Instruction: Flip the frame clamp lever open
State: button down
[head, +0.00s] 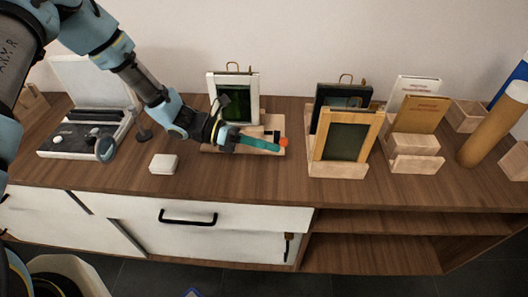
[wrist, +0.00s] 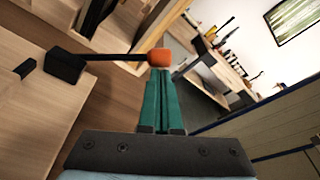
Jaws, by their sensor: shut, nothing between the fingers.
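The clamp lever ends in an orange knob (head: 283,142), which also shows in the wrist view (wrist: 159,57). In the wrist view a thin dark rod runs left from the knob to a black pivot block (wrist: 66,66) on pale wood. The lever lies low and roughly level. The white-edged frame (head: 213,92) stands upright at the back of its wooden base (head: 274,152). My gripper (head: 277,147) has teal fingers, shut and empty. In the wrist view its fingertips (wrist: 160,74) are right at the knob; I cannot tell whether they touch.
A wooden-edged frame (head: 317,147) and a dark frame (head: 367,92) stand to the right, beside card holders (head: 415,164). A small white box (head: 163,163) lies left of my gripper. The cabinet top in front of the clamp base is clear.

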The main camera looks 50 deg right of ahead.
jog(key=w+d+r, duration=0.4)
jog(key=d+r, duration=0.1)
jog(key=shift+d, duration=0.3)
dwell(0.4)
jog(key=shift+a, duration=0.1)
dwell(0.4)
